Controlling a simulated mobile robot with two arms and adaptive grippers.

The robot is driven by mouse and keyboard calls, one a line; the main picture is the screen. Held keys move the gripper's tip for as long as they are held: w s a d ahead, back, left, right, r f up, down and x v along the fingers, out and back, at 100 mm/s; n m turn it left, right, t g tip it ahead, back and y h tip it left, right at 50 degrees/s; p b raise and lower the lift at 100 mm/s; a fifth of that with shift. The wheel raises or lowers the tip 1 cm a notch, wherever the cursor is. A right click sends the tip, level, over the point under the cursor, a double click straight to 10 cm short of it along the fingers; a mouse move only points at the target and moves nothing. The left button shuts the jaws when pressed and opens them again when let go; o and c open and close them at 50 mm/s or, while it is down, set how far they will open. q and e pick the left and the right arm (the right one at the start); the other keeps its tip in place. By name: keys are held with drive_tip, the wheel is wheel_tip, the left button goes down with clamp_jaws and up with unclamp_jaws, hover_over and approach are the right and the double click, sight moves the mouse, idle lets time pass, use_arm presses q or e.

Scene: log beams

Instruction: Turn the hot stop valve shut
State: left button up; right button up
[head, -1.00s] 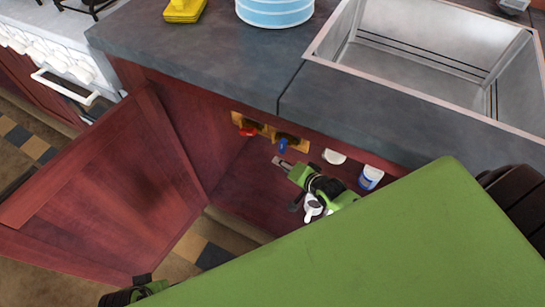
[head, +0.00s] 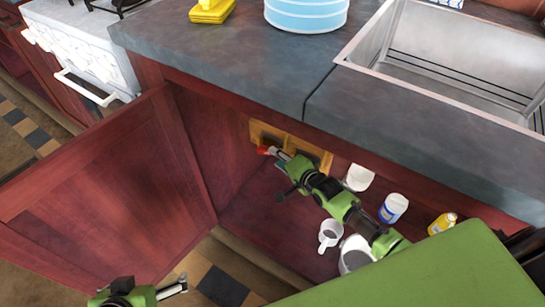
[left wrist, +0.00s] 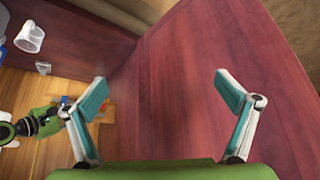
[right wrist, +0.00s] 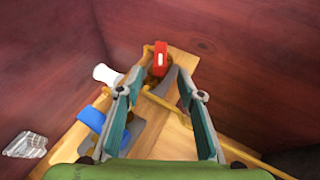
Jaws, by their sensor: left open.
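The red valve handle (head: 265,151), the hot-coloured one, is on a wooden board (head: 324,160) on the back wall of the open sink cabinet. In the right wrist view the red handle (right wrist: 160,60) is just ahead of my open right gripper (right wrist: 160,80), roughly between its fingertips. The right gripper (head: 282,160) reaches into the cabinet in the head view. A blue valve handle (right wrist: 90,118) is left of the fingers in the right wrist view; my arm hides it in the head view. My left gripper (left wrist: 163,90) is open and empty, near the cabinet door (left wrist: 190,70).
The open door (head: 110,180) stands on the left. The counter (head: 230,60) and sink (head: 430,70) are above.

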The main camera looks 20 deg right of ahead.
sight(266, 150)
use_arm(q)
drive_tip(key=w+d+r+t+h+b, duration=0.1)
drive_tip(key=w+d+r+t, duration=0.2)
drive_tip(key=w+r+t, duration=0.2)
drive_tip(key=shift+w+r+b, duration=0.35)
drive_tip(key=shift+w+r, duration=0.35)
drive_tip(key=shift+w, duration=1.05)
use_arm(e)
drive_tip(key=shift+x, duration=2.15)
clamp_jaws()
use_arm(q)
drive_tip(key=shift+s, duration=0.1)
